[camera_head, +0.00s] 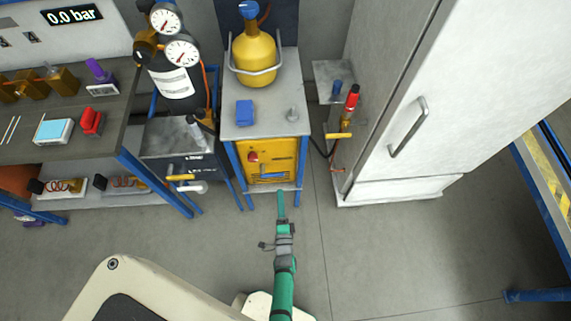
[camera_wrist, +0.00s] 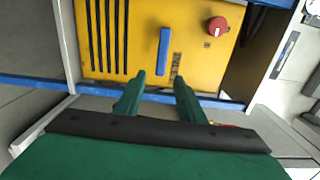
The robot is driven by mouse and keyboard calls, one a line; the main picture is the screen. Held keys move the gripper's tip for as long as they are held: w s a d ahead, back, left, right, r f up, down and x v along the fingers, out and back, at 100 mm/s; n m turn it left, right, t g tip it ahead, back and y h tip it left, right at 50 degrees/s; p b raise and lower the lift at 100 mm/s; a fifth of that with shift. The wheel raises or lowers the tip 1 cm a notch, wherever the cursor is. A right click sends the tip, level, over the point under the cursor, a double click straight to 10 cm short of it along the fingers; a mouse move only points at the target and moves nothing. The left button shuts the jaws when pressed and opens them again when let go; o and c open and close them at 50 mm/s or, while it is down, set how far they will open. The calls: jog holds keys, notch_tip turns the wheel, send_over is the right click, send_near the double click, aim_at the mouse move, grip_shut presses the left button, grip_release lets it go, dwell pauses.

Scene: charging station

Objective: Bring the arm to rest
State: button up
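My arm (camera_head: 284,285) is green and reaches up from the bottom middle of the head view. My gripper (camera_head: 282,200) is at its end, over the floor just in front of the yellow machine (camera_head: 262,164). In the wrist view my gripper (camera_wrist: 158,85) has two green fingers spread apart with nothing between them. Beyond the fingertips is the yellow panel (camera_wrist: 190,55) with a blue bar handle (camera_wrist: 163,51), a red knob (camera_wrist: 217,26) and dark slots. The fingers look apart from the handle.
A grey cart (camera_head: 268,110) carries a yellow gas bottle (camera_head: 254,58) and a blue block (camera_head: 244,113). A white cabinet (camera_head: 450,90) stands right. A workbench (camera_head: 60,152) is at left, with a black cylinder (camera_head: 180,88) beside it. Floor (camera_head: 390,250) at lower right is clear.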

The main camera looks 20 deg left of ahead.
jog(key=s+d+r+n+h, duration=0.5)
jog(key=s+d+r, duration=0.5)
jog(key=s+d, duration=0.3)
jog(key=s+d+r+n+h, duration=0.2)
jog(key=s+r, duration=0.3)
jog(key=r, duration=0.6)
jog(key=s+d+r+n+h, duration=0.2)
jog(key=s+d+r+n, duration=0.2)
jog(key=r, duration=0.8)
jog(key=shift+s+r+n, duration=0.3)
jog(key=shift+s+n, duration=0.3)
jog(key=shift+s, duration=0.2)
jog(key=shift+d, duration=0.1)
